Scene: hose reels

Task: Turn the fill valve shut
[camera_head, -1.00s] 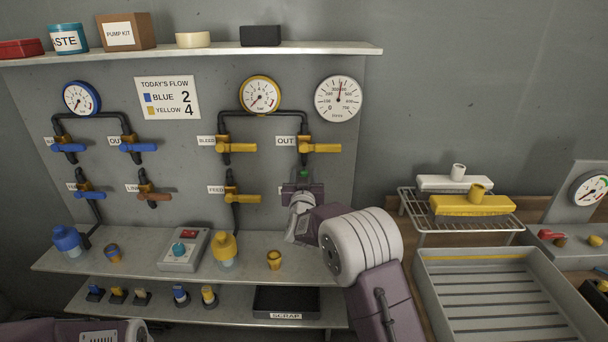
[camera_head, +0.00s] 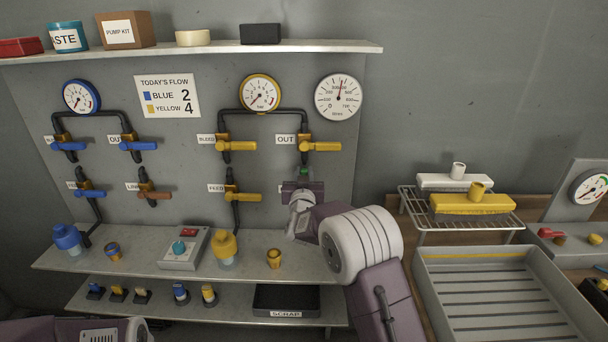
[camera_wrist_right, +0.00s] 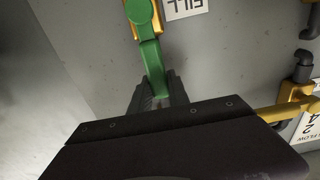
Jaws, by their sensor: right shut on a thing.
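The fill valve has a green handle (camera_wrist_right: 151,60) on a brass-yellow body (camera_wrist_right: 147,10), beside an upside-down FILL label (camera_wrist_right: 186,6) in the wrist view. My right gripper (camera_wrist_right: 158,92) is shut on the end of the green handle. In the head view, my right gripper (camera_head: 303,188) covers most of the valve, and only a bit of green handle (camera_head: 304,172) shows above it. In the wrist view, the handle runs from the body down into the jaws. My left arm shows at the lower left, with its jaws out of view.
The OUT valve (camera_head: 320,147) is just above my right gripper, and the feed valve (camera_head: 240,199) is to its left. A lower shelf (camera_head: 140,250) holds a yellow bottle (camera_head: 225,248) and a small yellow cup (camera_head: 274,259). A wire rack (camera_head: 425,222) stands at right.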

